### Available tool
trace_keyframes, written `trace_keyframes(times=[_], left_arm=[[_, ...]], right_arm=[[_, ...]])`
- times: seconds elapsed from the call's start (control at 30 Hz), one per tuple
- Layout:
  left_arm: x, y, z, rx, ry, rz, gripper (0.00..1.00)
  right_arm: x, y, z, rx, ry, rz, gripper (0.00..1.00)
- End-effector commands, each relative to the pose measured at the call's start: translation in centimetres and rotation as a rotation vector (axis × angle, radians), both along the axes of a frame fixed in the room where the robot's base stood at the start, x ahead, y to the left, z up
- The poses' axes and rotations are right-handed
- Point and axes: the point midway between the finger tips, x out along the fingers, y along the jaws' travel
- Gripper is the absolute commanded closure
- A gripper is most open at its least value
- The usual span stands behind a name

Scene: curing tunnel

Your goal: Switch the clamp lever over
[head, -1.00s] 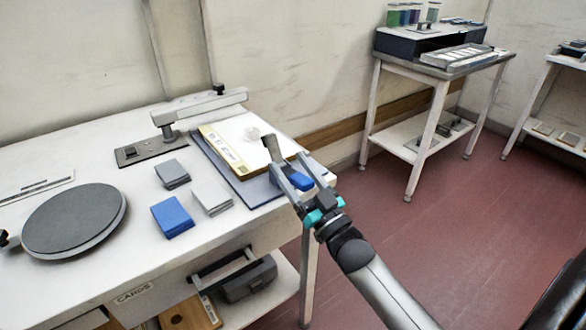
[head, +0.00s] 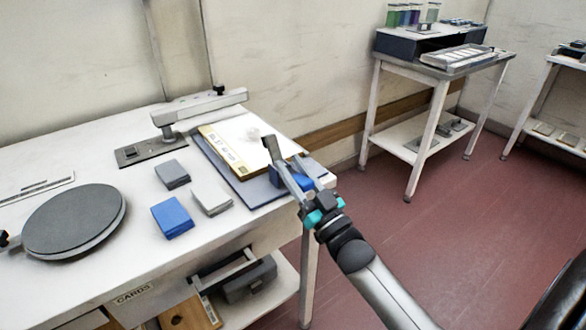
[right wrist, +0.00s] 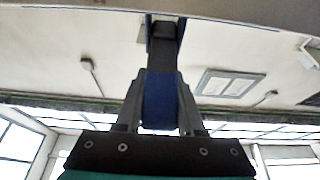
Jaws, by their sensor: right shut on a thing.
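The clamp lever, a blue part (head: 305,183), shows at the right edge of the white table, beside the corner of the dark blue board. My right gripper (head: 287,153) reaches in from the lower right and is shut on it; the fingers hide part of the lever. In the right wrist view the lever's blue grip (right wrist: 160,103) is between the two fingers, with a dark piece running on above it. The lever's pivot is hidden. My left gripper is not in view.
Blue and grey stacks (head: 172,216) and a round dark plate (head: 75,222) are on the table. Open red floor lies right, before another bench (head: 440,68).

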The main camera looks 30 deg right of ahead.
Motion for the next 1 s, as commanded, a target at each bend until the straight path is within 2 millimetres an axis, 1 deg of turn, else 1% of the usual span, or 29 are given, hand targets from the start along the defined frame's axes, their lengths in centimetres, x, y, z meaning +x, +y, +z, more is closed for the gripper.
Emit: trace_keyframes(times=[0.77, 0.87, 1.0], left_arm=[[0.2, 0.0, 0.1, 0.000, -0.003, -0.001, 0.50], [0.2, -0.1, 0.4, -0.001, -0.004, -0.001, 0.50], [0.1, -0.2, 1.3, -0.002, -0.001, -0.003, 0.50]], right_arm=[[0.0, 0.0, 0.0, 0.000, 0.002, 0.000, 1.00], [0.0, 0.0, 0.1, -0.001, 0.008, 0.000, 1.00], [0.1, 0.0, 0.3, -0.002, 0.028, 0.000, 1.00]])
